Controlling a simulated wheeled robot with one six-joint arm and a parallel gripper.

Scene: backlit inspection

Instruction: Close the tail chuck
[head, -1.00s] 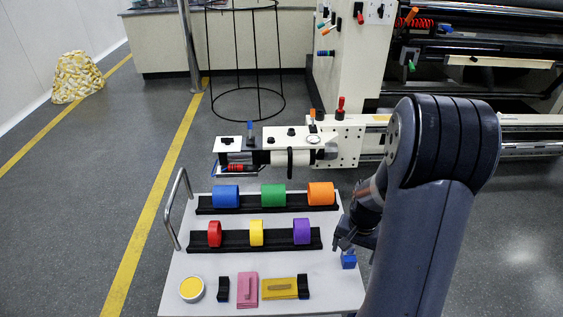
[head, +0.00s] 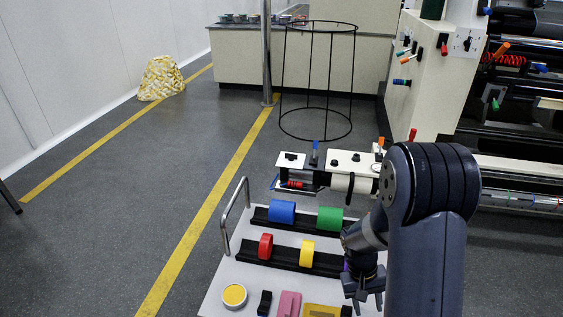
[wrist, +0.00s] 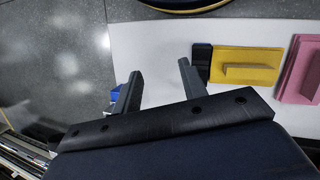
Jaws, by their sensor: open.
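A cream unit (head: 342,160) with a white roll under it reaches out from the big machine, behind the cart. My arm hides the unit's right end. My gripper (head: 363,300) points down over the cart's front right, well in front of the unit. In the wrist view its two fingers (wrist: 160,70) are apart with nothing between them.
The white cart (head: 222,282) carries black racks with coloured rings, a yellow pot (head: 234,295), a pink block (head: 289,304) and a yellow block (wrist: 245,65). A black wire frame (head: 318,85) stands behind. The floor left of the cart is clear.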

